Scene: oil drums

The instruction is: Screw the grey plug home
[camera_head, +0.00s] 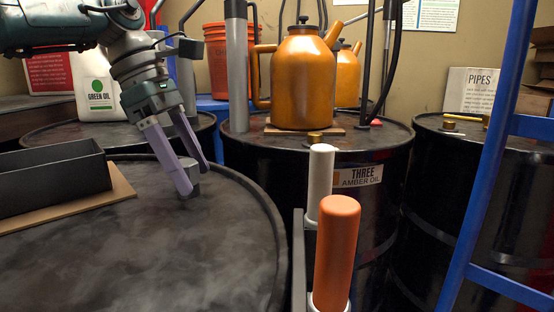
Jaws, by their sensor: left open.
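My left gripper (196,176) reaches down from the upper left over the near black drum (150,240). Its two pale purple fingers are open and spread, with the tips close to the drum top. A small dark grey piece (191,168), which looks like the grey plug, shows between the fingertips. The fingers partly cover it, and I cannot tell whether they touch it or how it sits in the drum. My right gripper is not in view.
A black tray (50,180) on a brown board stands left of the gripper. An orange-handled bar (337,240) and a white one (320,180) rise at front centre. Behind is a drum (320,190) with an orange can (303,80). A blue frame (485,170) stands right.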

